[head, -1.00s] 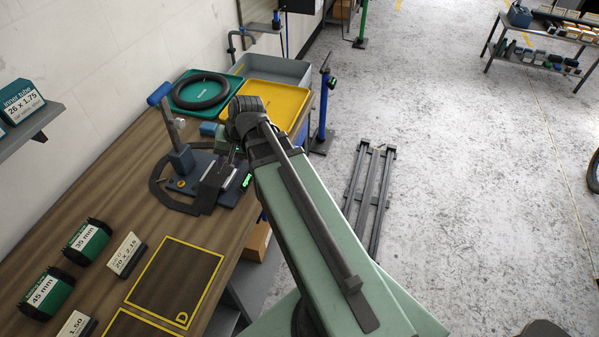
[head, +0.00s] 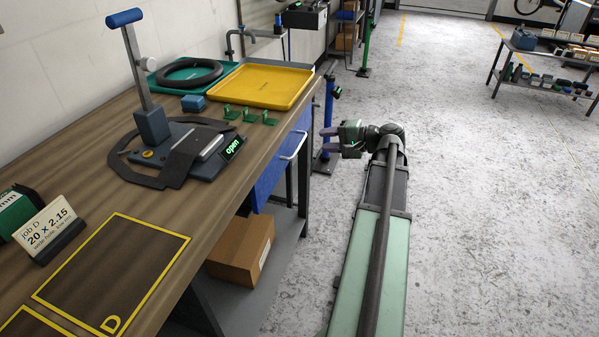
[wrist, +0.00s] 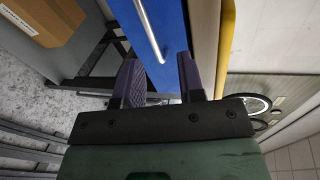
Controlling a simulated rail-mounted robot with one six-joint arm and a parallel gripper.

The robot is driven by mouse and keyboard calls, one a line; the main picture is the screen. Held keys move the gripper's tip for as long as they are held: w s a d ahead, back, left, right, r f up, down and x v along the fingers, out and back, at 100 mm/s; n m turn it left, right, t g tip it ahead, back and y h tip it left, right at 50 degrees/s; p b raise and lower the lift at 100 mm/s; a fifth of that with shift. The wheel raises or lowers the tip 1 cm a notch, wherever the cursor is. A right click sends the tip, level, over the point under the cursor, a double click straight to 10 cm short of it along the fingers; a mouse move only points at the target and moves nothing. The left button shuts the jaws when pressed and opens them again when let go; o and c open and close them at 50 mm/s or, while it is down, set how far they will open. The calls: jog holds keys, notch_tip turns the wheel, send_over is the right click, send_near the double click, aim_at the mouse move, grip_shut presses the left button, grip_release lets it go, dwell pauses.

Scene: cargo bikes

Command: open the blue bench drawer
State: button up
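The blue bench drawer (head: 268,182) is under the front edge of the wooden bench, its front looking flush with the edge. A pale bar handle (head: 297,147) runs along its front. In the wrist view, the blue drawer front (wrist: 182,30) fills the upper middle, with the handle (wrist: 150,32) ahead of my fingers. My gripper (head: 327,140) is to the right of the drawer in the head view, pointing at it. In the wrist view my gripper (wrist: 160,80) has its two dark fingers apart with nothing between them. The handle appears clear of the fingertips.
A cardboard box (head: 240,250) sits on the lower shelf. A blue post (head: 327,115) stands close behind my gripper. Floor to the right is open.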

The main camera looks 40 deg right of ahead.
aim_at(299, 144)
jog(key=shift+n+y, duration=0.4)
jog(key=shift+n, duration=0.3)
jog(key=b+x, duration=0.1)
jog(key=x, duration=0.2)
jog(key=f+x, duration=0.1)
jog(key=x, duration=0.2)
jog(key=b+x, duration=0.1)
jog(key=x, duration=0.2)
jog(key=shift+f+b, duration=0.3)
jog(key=shift+f, duration=0.15)
jog(key=shift+s, duration=0.1)
jog(key=shift+c, duration=0.3)
grip_shut()
